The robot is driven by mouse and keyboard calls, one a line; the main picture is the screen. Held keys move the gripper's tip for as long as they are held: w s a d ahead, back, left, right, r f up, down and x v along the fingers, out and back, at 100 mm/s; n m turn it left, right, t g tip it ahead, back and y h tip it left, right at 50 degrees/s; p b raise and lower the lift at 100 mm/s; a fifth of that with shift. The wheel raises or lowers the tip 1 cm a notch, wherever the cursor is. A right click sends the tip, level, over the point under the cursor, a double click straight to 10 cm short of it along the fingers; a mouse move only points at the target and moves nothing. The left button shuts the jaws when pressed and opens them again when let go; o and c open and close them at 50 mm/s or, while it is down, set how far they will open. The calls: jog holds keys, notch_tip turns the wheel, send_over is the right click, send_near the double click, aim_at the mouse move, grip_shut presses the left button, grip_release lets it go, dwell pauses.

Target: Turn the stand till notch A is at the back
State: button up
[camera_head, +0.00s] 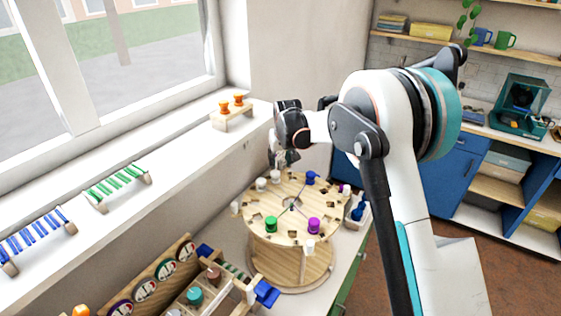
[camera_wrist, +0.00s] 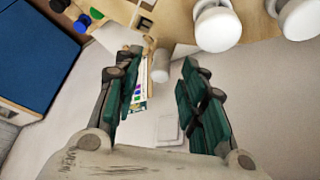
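The stand is a round wooden turntable (camera_head: 256,205) on a drum base, with square notches and dark lines on its top. Green (camera_head: 271,224), purple (camera_head: 314,225) and blue (camera_head: 312,178) pegs stand on it, and white knobs (camera_head: 261,184) sit at its back left. White posts stick out at the rim, one at the front (camera_head: 310,246). My gripper (camera_head: 286,158) is above the stand's back edge. In the wrist view my gripper (camera_wrist: 155,95) is open, with a white post (camera_wrist: 160,65) beyond the gap between its fingers. A letter E (camera_wrist: 146,22) shows by the rim; I cannot make out letter A.
A windowsill with an orange-knobbed block (camera_head: 232,118) and bead racks (camera_head: 118,187) runs along the left. A board with dials (camera_head: 145,290) and a blue-handled tray (camera_head: 265,293) crowd the front. A small bin (camera_head: 355,213) stands close to the stand's right.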

jog(key=shift+w+f, duration=0.1)
jog(key=shift+f, duration=0.1)
grip_shut()
jog(key=shift+d, duration=0.1)
